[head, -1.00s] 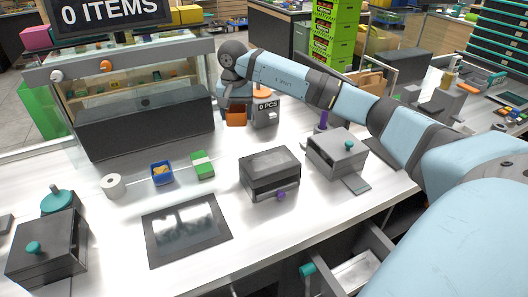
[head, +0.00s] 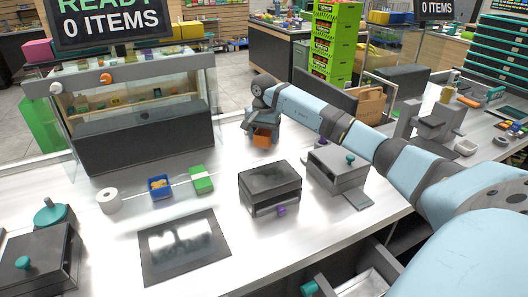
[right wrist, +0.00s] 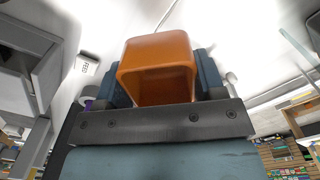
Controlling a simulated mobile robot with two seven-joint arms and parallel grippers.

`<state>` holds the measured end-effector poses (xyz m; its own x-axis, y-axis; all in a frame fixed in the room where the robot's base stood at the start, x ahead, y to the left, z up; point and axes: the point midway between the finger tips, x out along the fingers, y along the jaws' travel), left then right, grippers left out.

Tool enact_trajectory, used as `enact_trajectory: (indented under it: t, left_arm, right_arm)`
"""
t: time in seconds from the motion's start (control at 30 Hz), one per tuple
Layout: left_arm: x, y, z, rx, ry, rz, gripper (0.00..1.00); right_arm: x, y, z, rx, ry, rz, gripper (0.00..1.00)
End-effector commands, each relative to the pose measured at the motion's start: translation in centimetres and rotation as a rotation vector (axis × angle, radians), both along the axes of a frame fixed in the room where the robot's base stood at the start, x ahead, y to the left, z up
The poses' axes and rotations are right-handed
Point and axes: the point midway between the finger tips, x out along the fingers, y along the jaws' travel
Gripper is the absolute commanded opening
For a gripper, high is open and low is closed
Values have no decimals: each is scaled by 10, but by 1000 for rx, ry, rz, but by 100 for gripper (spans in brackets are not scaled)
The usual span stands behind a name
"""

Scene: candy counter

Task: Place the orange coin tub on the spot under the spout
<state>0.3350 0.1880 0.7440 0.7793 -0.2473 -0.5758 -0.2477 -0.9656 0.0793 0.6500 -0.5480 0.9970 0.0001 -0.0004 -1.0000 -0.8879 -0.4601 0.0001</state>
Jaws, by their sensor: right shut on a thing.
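The orange coin tub (head: 263,139) is between the fingers of my right gripper (head: 262,127), beyond the dark-topped box on the counter. In the right wrist view the tub (right wrist: 158,46) fills the upper middle, with its opening facing the camera and a blue finger on each side. My right gripper is shut on it. I cannot tell whether the tub touches the counter. The spout and the spot under it do not show clearly; my right arm covers that part of the counter. My left gripper is not in view.
A dark-topped box (head: 269,187) and a grey box with a teal knob (head: 338,168) stand nearer. White counter (head: 225,150) is clear left of the tub.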

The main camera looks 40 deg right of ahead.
Motion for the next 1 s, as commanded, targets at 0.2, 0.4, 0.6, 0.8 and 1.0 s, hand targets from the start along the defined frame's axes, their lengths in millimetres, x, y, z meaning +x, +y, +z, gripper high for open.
enact_trajectory:
  t: [0.2,0.4,0.6,0.8,1.0]
  left_arm:
    - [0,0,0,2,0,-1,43]
    - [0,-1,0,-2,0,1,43]
    - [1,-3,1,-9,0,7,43]
    - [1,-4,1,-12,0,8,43]
    - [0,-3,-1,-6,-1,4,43]
  right_arm:
    - [0,0,-20,0,0,0,36]
    - [0,1,-45,2,3,0,36]
    - [0,0,-61,0,-1,0,36]
    - [0,0,-62,-1,0,1,36]
    - [0,0,-64,0,0,1,84]
